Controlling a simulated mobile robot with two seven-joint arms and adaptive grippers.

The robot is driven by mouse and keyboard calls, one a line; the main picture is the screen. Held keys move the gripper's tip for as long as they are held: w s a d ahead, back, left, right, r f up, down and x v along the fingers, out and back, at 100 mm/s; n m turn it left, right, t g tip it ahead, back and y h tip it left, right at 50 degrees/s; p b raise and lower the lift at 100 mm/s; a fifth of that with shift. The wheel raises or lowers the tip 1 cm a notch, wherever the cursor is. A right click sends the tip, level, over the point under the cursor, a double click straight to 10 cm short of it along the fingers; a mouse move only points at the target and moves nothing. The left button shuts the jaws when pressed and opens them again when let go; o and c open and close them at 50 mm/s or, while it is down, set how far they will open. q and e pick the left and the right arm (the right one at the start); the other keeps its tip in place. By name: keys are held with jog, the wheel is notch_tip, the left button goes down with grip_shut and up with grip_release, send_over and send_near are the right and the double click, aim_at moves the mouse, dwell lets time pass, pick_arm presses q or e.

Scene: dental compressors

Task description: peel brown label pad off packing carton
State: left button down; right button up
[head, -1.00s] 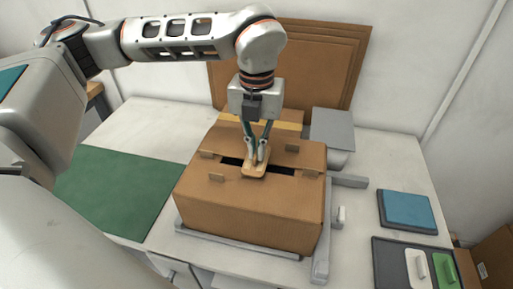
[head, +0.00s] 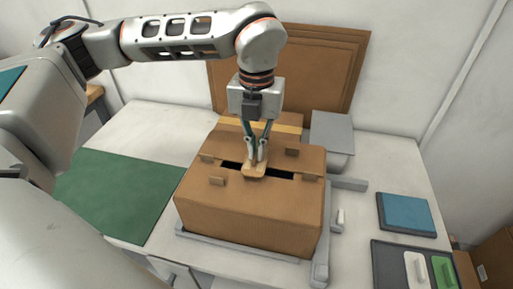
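The brown packing carton (head: 250,215) stands on the table, with a dark slot across its top. The label pad, a small tan-brown block (head: 254,171), is at the slot near the middle of the top. My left gripper (head: 256,158) points straight down, its two fingers close together on the pad's upper part. The fingers look shut on it. Whether the pad's underside touches the carton cannot be told. Small brown tabs (head: 292,152) sit around the slot. My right gripper is not in view.
A green mat (head: 115,190) lies at left and a grey box (head: 332,138) stands behind the carton. Grey rails (head: 320,262) edge the carton. At right are a blue pad (head: 405,213) and a dark tray (head: 388,265) with white and green pieces. Brown panels (head: 325,65) lean on the wall.

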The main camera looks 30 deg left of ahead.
aim_at(256, 151)
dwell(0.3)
pick_arm(q)
jog(key=shift+r+p, duration=0.95)
jog(key=shift+r, duration=0.8)
jog(key=shift+r+p, duration=0.65)
jog(key=shift+r, duration=0.65)
